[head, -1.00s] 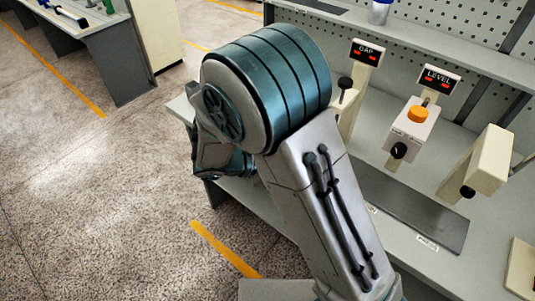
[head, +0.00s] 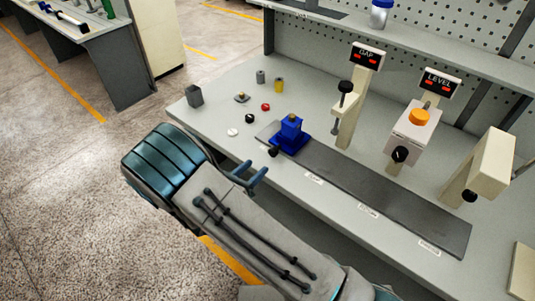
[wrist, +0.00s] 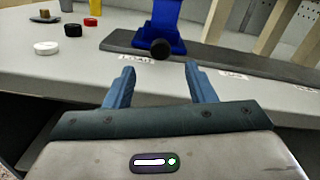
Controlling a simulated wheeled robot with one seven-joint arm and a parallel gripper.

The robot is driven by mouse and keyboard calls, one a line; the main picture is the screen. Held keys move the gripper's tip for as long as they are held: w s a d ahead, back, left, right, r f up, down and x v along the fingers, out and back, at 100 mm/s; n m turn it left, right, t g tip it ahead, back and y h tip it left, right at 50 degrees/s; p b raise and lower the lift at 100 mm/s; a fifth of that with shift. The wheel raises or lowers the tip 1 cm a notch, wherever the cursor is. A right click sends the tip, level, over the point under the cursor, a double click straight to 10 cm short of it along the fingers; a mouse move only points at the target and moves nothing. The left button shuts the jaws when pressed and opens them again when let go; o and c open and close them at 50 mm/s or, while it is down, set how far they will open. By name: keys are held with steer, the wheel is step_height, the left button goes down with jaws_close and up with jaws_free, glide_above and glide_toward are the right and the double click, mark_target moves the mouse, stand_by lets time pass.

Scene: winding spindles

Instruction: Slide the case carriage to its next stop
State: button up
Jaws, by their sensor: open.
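The case carriage is a blue block (head: 290,138) with a black round knob (head: 273,152) on its near side. It sits near the left end of a dark flat rail (head: 375,193) on the bench, behind the leftmost of several white labels. My gripper (head: 253,176) is open and empty in front of the bench edge, just short of the carriage. In the wrist view its two blue fingers (wrist: 158,85) are apart, with the carriage (wrist: 158,30) and its knob (wrist: 160,48) ahead, not between them.
A GAP post (head: 350,110), a LEVEL unit with an orange button (head: 418,117) and a cream post (head: 487,165) stand behind the rail. Small loose parts, including a red cap (head: 265,107) and a white disc (head: 233,132), lie left of the carriage.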

mark_target(271, 153)
steer(key=p+x, duration=0.1)
steer(key=x, duration=0.6)
steer(key=shift+w, duration=0.1)
